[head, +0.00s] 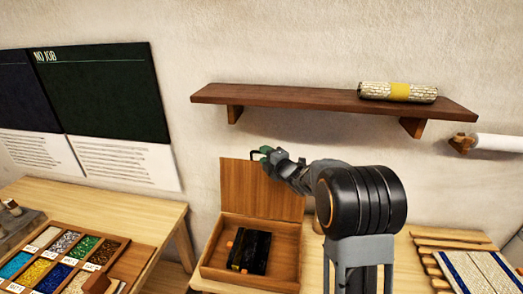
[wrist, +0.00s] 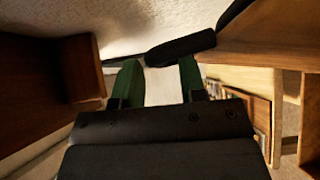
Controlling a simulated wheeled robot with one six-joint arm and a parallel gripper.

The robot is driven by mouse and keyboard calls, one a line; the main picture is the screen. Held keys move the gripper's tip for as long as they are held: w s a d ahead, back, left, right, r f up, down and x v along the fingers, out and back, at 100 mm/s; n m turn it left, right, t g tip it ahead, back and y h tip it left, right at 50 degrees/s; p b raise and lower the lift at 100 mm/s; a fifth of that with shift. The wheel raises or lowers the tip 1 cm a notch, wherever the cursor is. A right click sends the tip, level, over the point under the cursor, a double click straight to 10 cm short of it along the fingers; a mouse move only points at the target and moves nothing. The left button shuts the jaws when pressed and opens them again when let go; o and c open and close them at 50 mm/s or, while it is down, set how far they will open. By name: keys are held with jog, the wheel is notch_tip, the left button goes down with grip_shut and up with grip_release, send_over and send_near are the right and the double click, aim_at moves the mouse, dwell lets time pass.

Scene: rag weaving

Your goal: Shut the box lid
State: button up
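The wooden box (head: 208,272) stands on the table with its flat lid (head: 235,188) raised, close to upright, at the back. A dark object with orange ends (head: 249,250) lies inside the box. My gripper (head: 260,153) is at the lid's top edge, near its middle; I cannot tell whether it touches the lid. In the wrist view its two green fingers (wrist: 159,80) are apart with nothing held between them. My arm hides part of the lid's upper right side.
A wall shelf (head: 290,97) holding a rolled mat (head: 398,91) is above my arm. A tray of colored bits (head: 131,252) lies at left. A slatted wooden rack (head: 450,240) and a striped woven piece (head: 475,270) lie at right.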

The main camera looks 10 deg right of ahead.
jog(key=shift+x, duration=1.2)
jog(key=shift+c, duration=0.5)
grip_shut()
